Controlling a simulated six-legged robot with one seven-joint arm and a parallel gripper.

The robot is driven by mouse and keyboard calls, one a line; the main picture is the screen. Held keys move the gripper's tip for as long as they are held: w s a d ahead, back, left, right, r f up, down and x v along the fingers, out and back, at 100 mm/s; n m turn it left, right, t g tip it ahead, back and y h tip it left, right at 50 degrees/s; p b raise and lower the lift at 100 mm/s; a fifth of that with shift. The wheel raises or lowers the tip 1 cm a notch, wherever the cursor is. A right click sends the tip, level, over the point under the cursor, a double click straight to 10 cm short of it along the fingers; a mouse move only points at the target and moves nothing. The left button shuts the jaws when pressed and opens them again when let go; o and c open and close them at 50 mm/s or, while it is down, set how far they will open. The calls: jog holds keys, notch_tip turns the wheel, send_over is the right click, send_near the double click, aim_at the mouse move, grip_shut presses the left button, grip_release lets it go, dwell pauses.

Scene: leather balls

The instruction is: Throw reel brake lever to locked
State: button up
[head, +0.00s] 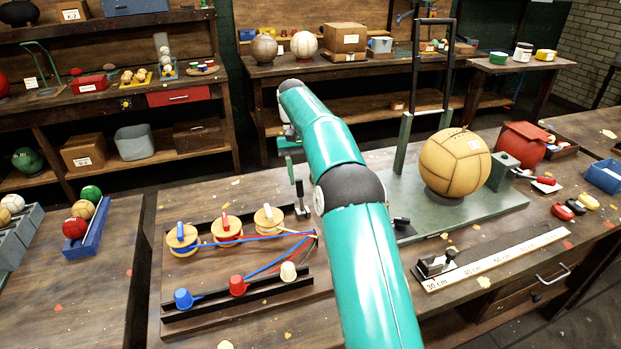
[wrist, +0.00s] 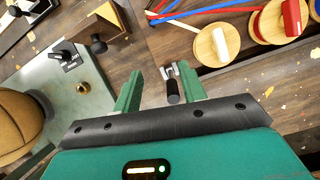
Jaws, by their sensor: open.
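A small lever with a grey metal mount and black grip (wrist: 173,92) is in the wrist view, beside the thread reels; I take it as the reel brake lever. In the head view a small black-and-grey upright fitting (head: 302,202) stands right of the reels and seems to be the same one. My gripper (wrist: 158,78) is open, its two green fingers apart, with the lever appearing between them, nearer the right finger. I cannot tell whether they touch. In the head view my gripper (head: 291,158) is partly hidden by my teal arm. No lock marking is readable.
Reels with blue, red and cream tops (head: 226,228) and coloured threads lie left of my arm. Small cups (head: 238,285) stand in front. A green base (head: 480,208) carries a tan ball (head: 455,163) and a tall frame. A ruler (head: 495,258) lies right.

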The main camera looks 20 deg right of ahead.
jog(key=s+a+r, duration=0.1)
jog(key=s+r, duration=0.4)
jog(key=s, duration=0.5)
jog(key=shift+r, duration=0.1)
jog(key=shift+c, duration=0.3)
